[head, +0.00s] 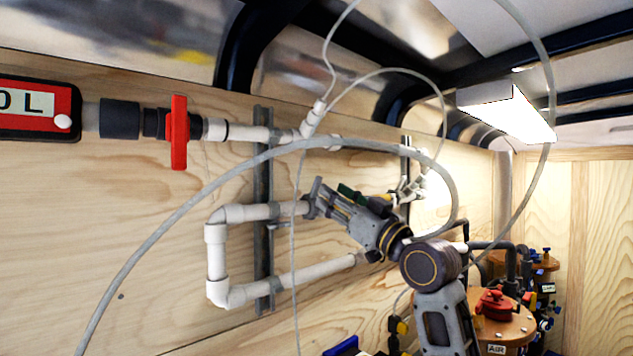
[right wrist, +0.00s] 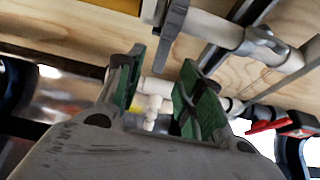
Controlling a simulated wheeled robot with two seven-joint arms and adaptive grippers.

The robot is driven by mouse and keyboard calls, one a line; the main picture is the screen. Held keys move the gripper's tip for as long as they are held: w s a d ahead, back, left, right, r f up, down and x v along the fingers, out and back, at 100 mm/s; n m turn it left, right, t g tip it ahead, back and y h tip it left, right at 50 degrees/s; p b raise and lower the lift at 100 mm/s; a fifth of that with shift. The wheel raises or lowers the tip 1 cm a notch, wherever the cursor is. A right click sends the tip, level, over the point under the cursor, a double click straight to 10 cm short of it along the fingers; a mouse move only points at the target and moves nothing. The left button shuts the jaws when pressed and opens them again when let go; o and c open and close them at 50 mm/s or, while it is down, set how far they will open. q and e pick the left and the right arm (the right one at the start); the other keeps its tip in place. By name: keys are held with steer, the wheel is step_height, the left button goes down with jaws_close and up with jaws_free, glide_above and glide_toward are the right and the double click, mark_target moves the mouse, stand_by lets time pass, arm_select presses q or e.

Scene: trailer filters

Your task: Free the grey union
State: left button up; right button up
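A dark grey ribbed coupling (head: 119,118) sits on the upper pipe at the left, between the framed sign and a red valve handle (head: 179,132). A flat grey handle-like piece (head: 314,197) stands across the end of the middle white pipe; it also shows in the right wrist view (right wrist: 174,35). I cannot tell for sure which of these grey parts is the union. My right gripper (head: 336,197) is just right of the flat piece. In the right wrist view its green-padded fingers (right wrist: 160,76) are apart, with nothing gripped between them. My left gripper is out of view.
White pipes (head: 216,262) run along the plywood wall, clamped to a metal strut (head: 264,180). A clear hose (head: 190,200) loops in front of the wall and my right arm. Tanks with red and blue fittings (head: 497,320) stand at the lower right.

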mark_target(318, 186)
steer(key=shift+p+x, duration=1.15)
steer(key=shift+x, duration=2.35)
jaws_close()
